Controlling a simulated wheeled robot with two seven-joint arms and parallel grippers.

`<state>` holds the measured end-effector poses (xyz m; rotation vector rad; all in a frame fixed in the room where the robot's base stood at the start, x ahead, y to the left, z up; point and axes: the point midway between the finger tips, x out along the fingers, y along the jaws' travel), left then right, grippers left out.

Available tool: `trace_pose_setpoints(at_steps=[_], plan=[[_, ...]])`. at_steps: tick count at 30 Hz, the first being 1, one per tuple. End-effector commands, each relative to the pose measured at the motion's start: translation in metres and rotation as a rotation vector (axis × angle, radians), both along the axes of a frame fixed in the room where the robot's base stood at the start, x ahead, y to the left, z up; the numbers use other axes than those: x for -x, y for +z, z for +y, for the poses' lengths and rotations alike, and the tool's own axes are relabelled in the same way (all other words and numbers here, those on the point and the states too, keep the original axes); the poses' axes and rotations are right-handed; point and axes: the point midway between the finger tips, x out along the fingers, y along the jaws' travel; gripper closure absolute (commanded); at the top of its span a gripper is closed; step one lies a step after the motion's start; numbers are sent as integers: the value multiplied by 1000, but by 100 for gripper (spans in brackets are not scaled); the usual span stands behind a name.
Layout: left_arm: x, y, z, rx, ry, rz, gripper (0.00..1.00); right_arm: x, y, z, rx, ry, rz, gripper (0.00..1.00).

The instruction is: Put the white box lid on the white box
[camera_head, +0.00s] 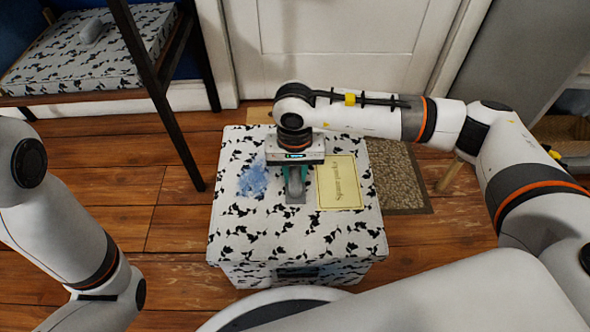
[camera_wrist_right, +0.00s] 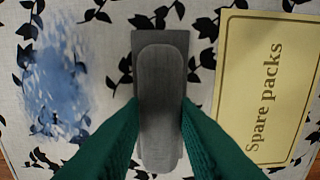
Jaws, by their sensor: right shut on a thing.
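The white box lid (camera_head: 300,236), with a black leaf pattern, a blue smudge and a yellow "Spare packs" label, lies over the white box (camera_head: 348,272) on the floor. It looks level and roughly lined up with the box; I cannot tell whether it rests fully on the rim. My right gripper (camera_head: 293,174) points down and is shut on the lid's grey handle (camera_wrist_right: 160,75). In the right wrist view, its green fingers press both sides of the handle. My left arm shows at the left of the head view, but its gripper is outside the frame. The box's inside is hidden.
A similar leaf-patterned lid or box (camera_head: 85,50) with a grey handle sits on a dark-framed shelf (camera_head: 160,85) at upper left. A brown mat (camera_head: 400,180) lies right of the box. A white door (camera_head: 330,45) stands behind. Wooden floor (camera_head: 165,230) is clear at left.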

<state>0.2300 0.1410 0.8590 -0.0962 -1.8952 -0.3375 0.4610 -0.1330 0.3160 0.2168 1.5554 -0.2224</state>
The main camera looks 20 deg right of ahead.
Motion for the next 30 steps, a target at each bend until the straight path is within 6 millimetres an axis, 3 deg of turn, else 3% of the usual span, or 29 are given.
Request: trace_pose_setpoints(at_steps=[7,8,12,30], plan=[[1,0,0,0,0,-2,7,0,0,0,-1,0,-1,100],[1,0,0,0,0,-2,7,0,0,0,-1,0,-1,72],[1,0,0,0,0,-2,7,0,0,0,-1,0,-1,49],[1,0,0,0,0,-2,7,0,-1,0,0,0,0,49]])
